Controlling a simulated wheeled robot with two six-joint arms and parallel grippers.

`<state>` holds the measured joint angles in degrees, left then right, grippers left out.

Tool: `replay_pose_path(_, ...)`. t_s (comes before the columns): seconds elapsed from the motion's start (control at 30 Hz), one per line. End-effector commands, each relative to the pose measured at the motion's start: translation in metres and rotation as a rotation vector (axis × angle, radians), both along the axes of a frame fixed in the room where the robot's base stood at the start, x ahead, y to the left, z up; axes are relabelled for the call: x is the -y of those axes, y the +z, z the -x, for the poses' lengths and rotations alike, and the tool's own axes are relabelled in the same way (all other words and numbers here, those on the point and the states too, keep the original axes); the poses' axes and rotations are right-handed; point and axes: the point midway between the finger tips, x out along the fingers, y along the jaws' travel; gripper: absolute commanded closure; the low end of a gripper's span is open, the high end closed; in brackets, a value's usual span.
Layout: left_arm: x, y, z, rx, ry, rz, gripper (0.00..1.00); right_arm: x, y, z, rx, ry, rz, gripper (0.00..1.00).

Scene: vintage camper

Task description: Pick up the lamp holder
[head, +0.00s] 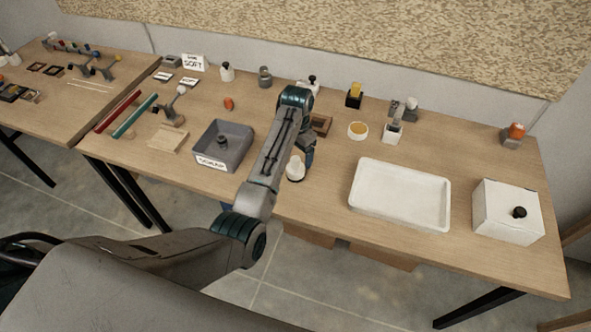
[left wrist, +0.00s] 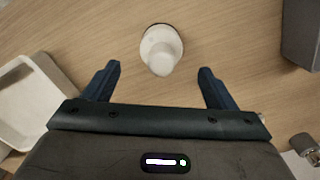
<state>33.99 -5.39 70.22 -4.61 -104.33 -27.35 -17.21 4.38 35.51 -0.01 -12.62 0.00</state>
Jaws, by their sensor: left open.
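The lamp holder appears to be the small white rounded piece (head: 295,168) standing on the table near its front edge, left of the white tray. In the left wrist view the white piece (left wrist: 161,48) has a round base and a narrower neck pointing toward the camera. My left gripper (head: 307,157) is above the table close to the white piece, partly hidden by my own arm. In the left wrist view its dark blue fingers (left wrist: 160,72) are spread wide, with the white piece centred between and slightly beyond the tips. Nothing is held. My right gripper is not in view.
A grey bin (head: 240,157) with a dark item stands left of my arm. A white tray (head: 360,200) and a white box with a black knob (head: 505,210) are to the right. Small bottles and holders line the back. Table around the white piece is clear.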

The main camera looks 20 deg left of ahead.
Motion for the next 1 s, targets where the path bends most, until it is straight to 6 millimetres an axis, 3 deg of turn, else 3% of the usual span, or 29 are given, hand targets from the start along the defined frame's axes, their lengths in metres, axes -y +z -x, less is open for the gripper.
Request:
replay_pose_path(0.23, -0.002, -0.026, 0.001, -0.004, 0.001, 0.000, 0.21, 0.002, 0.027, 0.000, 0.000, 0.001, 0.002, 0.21)
replay_pose_path(0.4, -0.001, -0.047, 0.000, -0.001, 0.001, 0.000, 0.21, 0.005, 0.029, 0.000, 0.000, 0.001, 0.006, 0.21)
replay_pose_path(0.67, -0.001, -0.051, 0.000, 0.001, 0.001, 0.000, 0.21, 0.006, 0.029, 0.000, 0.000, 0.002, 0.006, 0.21)
replay_pose_path(0.93, -0.001, -0.051, 0.000, 0.001, 0.001, 0.000, 0.74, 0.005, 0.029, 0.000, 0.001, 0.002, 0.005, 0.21)
replay_pose_path(1.0, -0.001, -0.050, 0.000, 0.002, 0.001, 0.000, 0.74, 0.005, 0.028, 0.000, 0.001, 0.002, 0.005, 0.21)
